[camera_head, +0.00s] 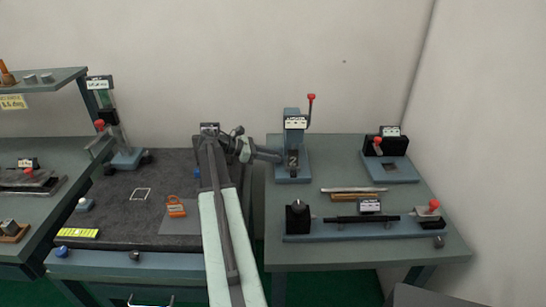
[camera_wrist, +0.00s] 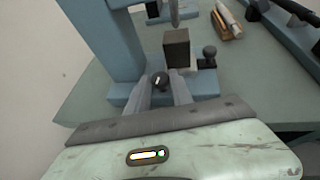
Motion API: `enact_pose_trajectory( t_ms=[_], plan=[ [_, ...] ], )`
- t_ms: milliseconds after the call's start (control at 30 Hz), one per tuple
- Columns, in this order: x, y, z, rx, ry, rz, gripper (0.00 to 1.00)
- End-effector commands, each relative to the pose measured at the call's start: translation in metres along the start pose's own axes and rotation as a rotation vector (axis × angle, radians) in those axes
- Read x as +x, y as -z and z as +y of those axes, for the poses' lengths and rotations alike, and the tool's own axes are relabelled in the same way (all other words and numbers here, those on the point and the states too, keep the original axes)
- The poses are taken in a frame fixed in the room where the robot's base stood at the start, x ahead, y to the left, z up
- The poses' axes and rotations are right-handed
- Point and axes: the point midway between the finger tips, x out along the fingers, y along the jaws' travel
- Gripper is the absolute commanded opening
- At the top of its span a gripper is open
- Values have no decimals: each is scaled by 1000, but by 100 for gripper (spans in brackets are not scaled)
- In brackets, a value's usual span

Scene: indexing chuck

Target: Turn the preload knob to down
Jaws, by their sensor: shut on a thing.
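The preload knob (camera_wrist: 160,81) is a small black round knob with a white mark, low on the front of a blue-grey press. In the wrist view the mark points toward the top of the picture, slightly right. My gripper (camera_wrist: 163,88) has its two grey fingers on either side of the knob and is shut on it. The press (camera_head: 292,120) stands at the back left corner of the right table, with a red-tipped lever. In the head view my gripper (camera_head: 279,156) reaches its base from the left, and the knob is too small to make out.
In the wrist view a dark block (camera_wrist: 176,48) stands under the press ram, beside a black ball knob (camera_wrist: 209,56). Rods (camera_head: 354,193) and a long blue-grey fixture (camera_head: 330,237) lie on the right table (camera_head: 330,260). A black-backed fixture (camera_head: 402,168) stands at the back right.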

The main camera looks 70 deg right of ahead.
Motion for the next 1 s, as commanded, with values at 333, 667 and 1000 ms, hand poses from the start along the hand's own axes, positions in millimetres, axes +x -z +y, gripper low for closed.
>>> enact_pose_trajectory(
  t_ms=[333,667,1000],
  plan=[
    [0,0,0,4,6,0,34],
    [0,-2,0,3,6,0,34],
    [-18,-35,-32,3,6,0,34]
  ],
)
